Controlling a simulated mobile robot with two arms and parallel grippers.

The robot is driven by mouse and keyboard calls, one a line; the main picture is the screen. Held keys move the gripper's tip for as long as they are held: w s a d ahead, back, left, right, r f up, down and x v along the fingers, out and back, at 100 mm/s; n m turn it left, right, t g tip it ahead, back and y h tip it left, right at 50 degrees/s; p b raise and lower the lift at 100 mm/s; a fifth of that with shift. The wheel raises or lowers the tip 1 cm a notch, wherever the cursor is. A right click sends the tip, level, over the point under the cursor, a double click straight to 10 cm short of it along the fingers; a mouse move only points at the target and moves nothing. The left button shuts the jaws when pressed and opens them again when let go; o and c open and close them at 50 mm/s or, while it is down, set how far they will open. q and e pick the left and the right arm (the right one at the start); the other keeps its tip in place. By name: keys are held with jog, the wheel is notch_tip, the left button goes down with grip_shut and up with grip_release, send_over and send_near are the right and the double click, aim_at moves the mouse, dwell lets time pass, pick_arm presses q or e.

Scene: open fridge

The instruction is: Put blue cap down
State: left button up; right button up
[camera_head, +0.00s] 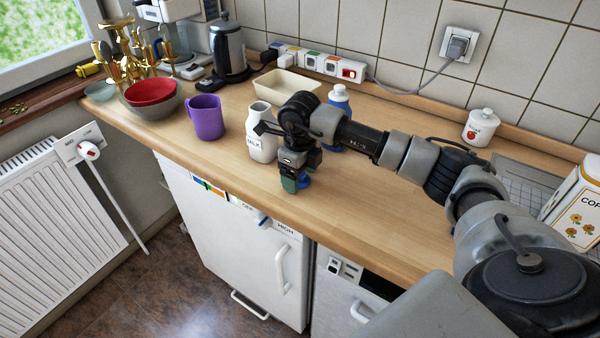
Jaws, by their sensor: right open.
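The gripper is open and points down. The fingers partly hide the cap, and I cannot tell whether it touches them. A white milk bottle (261,140) stands upright just left of the gripper, with no cap visible on its top. My left gripper is not in view.
A purple mug (206,118), red bowl (152,92), kettle (229,50) and beige tray (285,84) are at left and back. A white jar (480,128) stands right. The wooden counter (365,215) is clear in front of my arm.

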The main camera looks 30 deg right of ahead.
jog(key=shift+r, duration=0.25)
jog(key=shift+w+r, duration=0.1)
jog(key=shift+r, duration=0.25)
notch_tip(320, 180, up, 11)
jog(key=b, duration=0.1)
dwell(0.3)
